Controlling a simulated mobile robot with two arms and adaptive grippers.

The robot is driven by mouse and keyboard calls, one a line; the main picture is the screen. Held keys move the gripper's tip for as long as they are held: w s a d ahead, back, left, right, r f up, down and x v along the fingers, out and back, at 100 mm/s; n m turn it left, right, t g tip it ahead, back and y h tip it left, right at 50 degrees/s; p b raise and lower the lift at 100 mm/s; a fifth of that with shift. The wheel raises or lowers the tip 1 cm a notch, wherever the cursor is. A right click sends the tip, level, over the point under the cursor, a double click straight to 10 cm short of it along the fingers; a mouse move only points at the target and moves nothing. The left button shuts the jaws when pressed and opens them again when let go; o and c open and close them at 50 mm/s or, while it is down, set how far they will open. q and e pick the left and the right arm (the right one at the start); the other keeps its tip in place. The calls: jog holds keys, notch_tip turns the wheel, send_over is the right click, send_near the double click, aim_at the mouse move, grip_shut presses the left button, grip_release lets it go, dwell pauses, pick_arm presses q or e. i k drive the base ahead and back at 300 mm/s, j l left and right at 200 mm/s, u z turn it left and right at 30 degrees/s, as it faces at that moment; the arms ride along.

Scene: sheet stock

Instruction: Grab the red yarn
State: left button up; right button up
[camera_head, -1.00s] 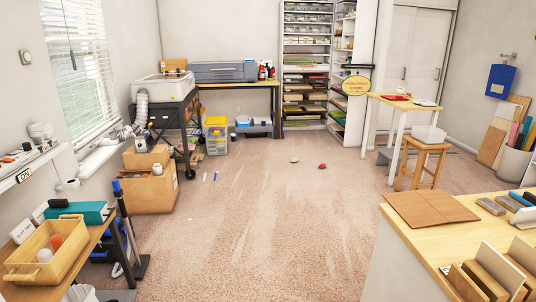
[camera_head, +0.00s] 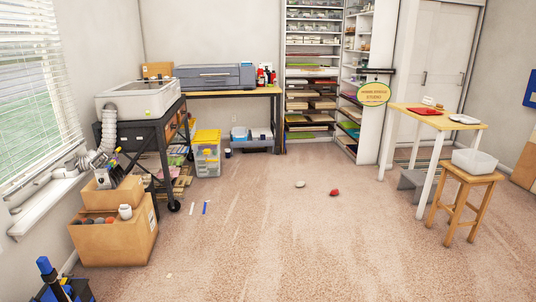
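A small red ball that looks like the red yarn (camera_head: 334,193) lies on the carpet, right of the middle of the head view. A pale ball (camera_head: 300,184) lies on the carpet just left of it, a little apart. Neither of my grippers shows in the head view, so their state is hidden.
Open carpet (camera_head: 270,245) lies between me and the red ball. A cardboard box (camera_head: 115,240) and a black cart (camera_head: 142,135) stand on the left. A wooden stool (camera_head: 465,180) and a small table (camera_head: 436,115) stand on the right. Shelves (camera_head: 312,70) stand behind.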

aim_at(334, 192)
jog(key=i+z, duration=0.2)
jog(key=i, duration=0.3)
jog(key=i+z, duration=0.15)
jog(key=i, duration=0.35)
jog(key=i+j+z, duration=0.2)
jog(key=i, duration=0.3)
jog(key=i+j+z, duration=0.2)
jog(key=i, duration=0.3)
jog(key=i+l, duration=0.2)
jog(key=i, duration=0.25)
jog(key=i+l, duration=0.2)
jog(key=i, duration=0.25)
jog(key=i+l, duration=0.2)
jog(key=i, duration=0.3)
jog(key=i+l+u, duration=0.15)
jog(key=i+l, duration=0.2)
jog(key=i+l+u, duration=0.2)
jog(key=i+l, duration=0.15)
jog(key=l, duration=0.2)
jog(key=i+l, duration=0.15)
jog(key=i, duration=0.3)
jog(key=i+l, duration=0.1)
jog(key=i, duration=0.3)
